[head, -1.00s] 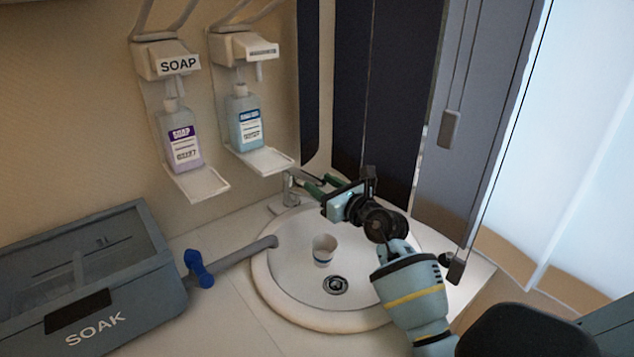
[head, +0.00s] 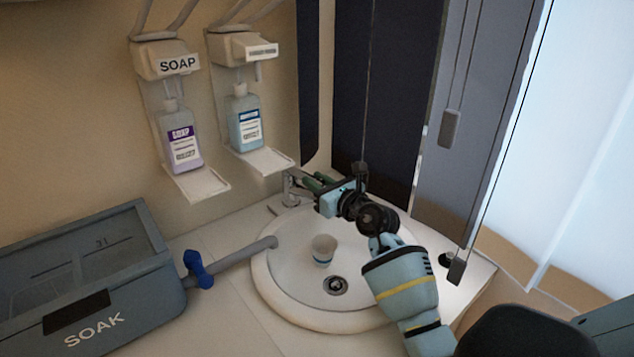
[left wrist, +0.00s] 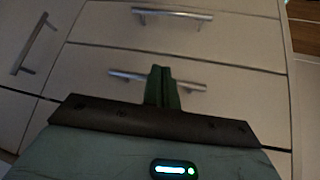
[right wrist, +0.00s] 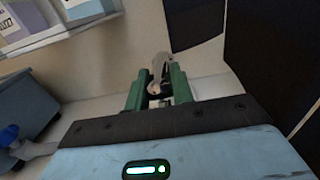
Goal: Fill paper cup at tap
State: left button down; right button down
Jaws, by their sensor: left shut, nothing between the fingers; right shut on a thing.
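A small white paper cup with a blue band (head: 323,250) stands upright in the round white sink basin (head: 262,285), left of the drain. I cannot tell whether it holds water. The metal tap (head: 290,190) stands at the back edge of the sink, partly behind my right gripper. My right gripper (head: 310,183) reaches over the back of the sink with its green fingers at the tap. In the right wrist view, its fingers (right wrist: 158,90) are shut on a grey metal part of the tap (right wrist: 160,68). My left gripper (left wrist: 162,75) is shut and empty, in front of drawers.
A grey SOAK tank (head: 90,290) stands at the left, and its pipe with a blue valve (head: 198,268) ends over the sink rim. Two soap dispensers (head: 178,140) hang on the wall. Dark panels (head: 395,100) stand behind the sink. Drawers with metal handles (left wrist: 172,14) face the left wrist.

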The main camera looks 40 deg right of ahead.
jog(key=shift+r, duration=0.15)
jog(key=shift+w+r+p, duration=0.1)
jog(key=shift+r+p, duration=0.55)
jog(key=shift+p, duration=0.1)
jog(key=shift+f, duration=0.1)
jog(key=c, duration=1.6)
grip_release()
jog(key=o, duration=0.4)
jog(key=shift+f, duration=0.15)
